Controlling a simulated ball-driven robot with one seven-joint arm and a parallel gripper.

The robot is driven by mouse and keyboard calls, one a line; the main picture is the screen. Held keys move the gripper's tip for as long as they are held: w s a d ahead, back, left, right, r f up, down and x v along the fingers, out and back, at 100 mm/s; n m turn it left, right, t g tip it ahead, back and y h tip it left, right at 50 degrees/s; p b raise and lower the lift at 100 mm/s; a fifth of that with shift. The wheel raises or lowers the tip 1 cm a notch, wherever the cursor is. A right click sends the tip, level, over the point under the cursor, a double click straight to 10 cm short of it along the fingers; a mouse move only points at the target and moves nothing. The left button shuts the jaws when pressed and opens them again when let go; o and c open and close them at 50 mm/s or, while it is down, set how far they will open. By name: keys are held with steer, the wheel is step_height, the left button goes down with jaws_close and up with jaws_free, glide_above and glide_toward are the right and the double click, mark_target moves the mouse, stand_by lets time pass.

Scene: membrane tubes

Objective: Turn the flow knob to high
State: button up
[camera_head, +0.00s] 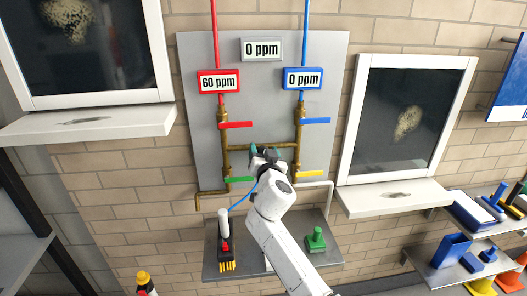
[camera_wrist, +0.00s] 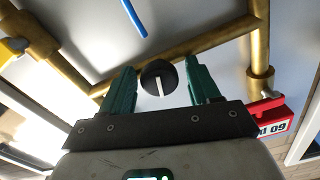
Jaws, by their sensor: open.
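A round black flow knob (camera_wrist: 157,78) with a white mark shows in the wrist view. The mark runs from near its middle to the lower edge, on the side toward my palm. My gripper (camera_wrist: 160,82) is open, with one teal finger on each side of the knob and visible gaps between. I cannot tell how deep the fingertips reach around it. In the head view my gripper (camera_head: 266,154) is at the brass pipes in the middle of the grey panel (camera_head: 264,85) and hides the knob.
The panel carries a red handle (camera_head: 236,125), a blue handle (camera_head: 315,121), a green handle (camera_head: 240,179) and a yellow handle (camera_head: 311,174). A red display (camera_head: 218,81) reads 60 ppm; a blue display (camera_head: 302,79) and a grey display (camera_head: 262,49) read 0 ppm. A shelf (camera_head: 290,224) is below.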

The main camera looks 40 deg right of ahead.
steer(key=shift+w+d, duration=0.1)
steer(key=shift+w, duration=0.05)
steer(key=c, duration=1)
steer(key=shift+o, duration=0.2)
